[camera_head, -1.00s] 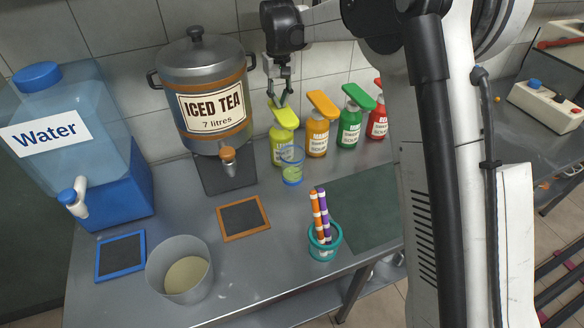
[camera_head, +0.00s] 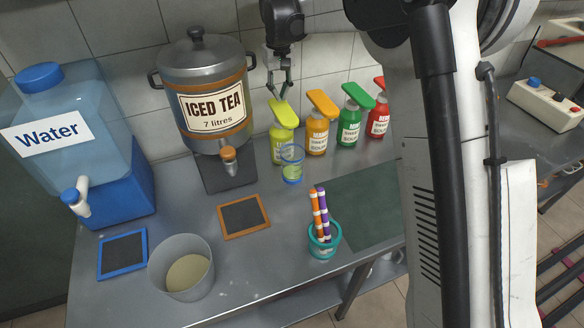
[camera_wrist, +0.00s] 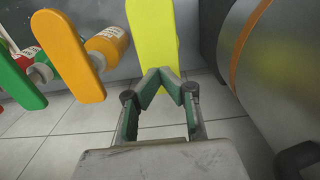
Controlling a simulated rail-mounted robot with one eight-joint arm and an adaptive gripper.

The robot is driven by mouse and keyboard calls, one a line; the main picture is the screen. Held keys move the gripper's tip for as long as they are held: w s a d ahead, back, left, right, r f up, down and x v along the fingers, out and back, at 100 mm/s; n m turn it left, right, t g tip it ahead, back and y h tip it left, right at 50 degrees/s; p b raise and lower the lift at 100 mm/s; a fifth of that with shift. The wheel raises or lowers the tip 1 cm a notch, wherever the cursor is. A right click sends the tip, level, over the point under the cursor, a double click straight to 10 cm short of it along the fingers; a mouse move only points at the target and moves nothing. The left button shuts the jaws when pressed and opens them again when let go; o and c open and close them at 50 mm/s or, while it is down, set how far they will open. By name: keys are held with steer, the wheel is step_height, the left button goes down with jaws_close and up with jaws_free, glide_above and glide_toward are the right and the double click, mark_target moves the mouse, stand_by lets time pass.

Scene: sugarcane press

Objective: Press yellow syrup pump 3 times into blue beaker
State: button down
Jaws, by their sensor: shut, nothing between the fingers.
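The yellow syrup pump bottle (camera_head: 282,146) stands at the left end of the row of syrup bottles, with its flat yellow-green lever on top. The blue beaker (camera_head: 291,164) stands in front of it, under the lever's side, and some yellow-green shows inside it. My gripper (camera_head: 279,92) is shut and empty, pointing down just above the yellow lever. In the wrist view the shut fingertips (camera_wrist: 160,72) overlap the yellow lever (camera_wrist: 152,35). I cannot tell whether they touch it.
Orange (camera_head: 317,135), green (camera_head: 350,127) and red (camera_head: 378,118) syrup bottles stand to the right. The iced tea urn (camera_head: 203,100) stands close on the left. A teal cup (camera_head: 324,242) with markers is in front. Free counter lies around the orange-framed slate (camera_head: 243,217).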

mark_target(280, 106)
steer(key=shift+f, duration=0.1)
steer(key=shift+f+b, duration=1.6)
steer(key=shift+f, duration=0.95)
steer(key=shift+r, duration=0.15)
steer(key=shift+r+p, duration=1.25)
steer(key=shift+r, duration=1.25)
steer(key=shift+r+p, duration=1.4)
steer(key=shift+r, duration=1.6)
